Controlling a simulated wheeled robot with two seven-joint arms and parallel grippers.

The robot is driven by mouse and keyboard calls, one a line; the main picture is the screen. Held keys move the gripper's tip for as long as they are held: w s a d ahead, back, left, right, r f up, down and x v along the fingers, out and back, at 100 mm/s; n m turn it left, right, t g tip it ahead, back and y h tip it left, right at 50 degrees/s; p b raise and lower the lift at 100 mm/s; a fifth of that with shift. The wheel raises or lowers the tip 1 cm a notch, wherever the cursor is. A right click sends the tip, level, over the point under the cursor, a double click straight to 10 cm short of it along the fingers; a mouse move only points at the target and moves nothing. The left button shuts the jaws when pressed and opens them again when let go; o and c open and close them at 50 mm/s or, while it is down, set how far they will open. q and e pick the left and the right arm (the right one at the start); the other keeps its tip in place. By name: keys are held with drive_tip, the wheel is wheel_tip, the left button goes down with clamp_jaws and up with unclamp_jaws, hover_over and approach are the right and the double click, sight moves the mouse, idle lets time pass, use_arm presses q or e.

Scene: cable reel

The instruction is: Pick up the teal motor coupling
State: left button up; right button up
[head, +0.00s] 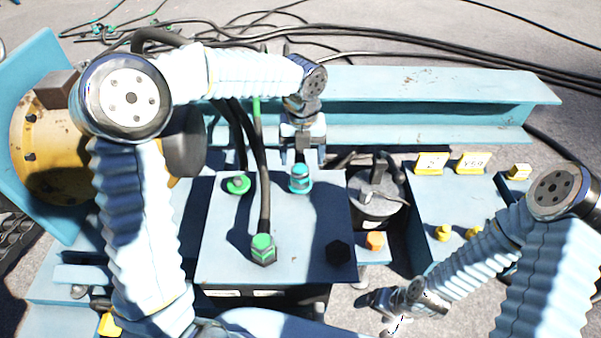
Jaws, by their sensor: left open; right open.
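The teal motor coupling (301,180) is a short, upright, ribbed cylinder on the far right part of the light-blue box top (215,262). My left gripper (303,158) is open and points down at the coupling's upper end. Its fingers appear on either side of the coupling's top, but I cannot tell whether they touch it. My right gripper (392,312) is open and empty at the lower right, low in the picture and well apart from the coupling. Its fingertips are small and hard to make out.
Two green connectors (263,249) (238,185) with black cables stand left of the coupling. A dark cylindrical motor (377,208) stands right. A blue beam (430,85) runs behind.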

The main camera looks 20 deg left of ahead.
sight(300, 168)
use_arm(q)
drive_tip(key=f, duration=0.6)
drive_tip(key=shift+s+a, duration=0.15)
drive_tip(key=shift+a, duration=0.05)
drive_tip(key=shift+c, duration=0.4)
drive_tip(key=c, duration=1.1)
drive_tip(key=shift+r, duration=0.15)
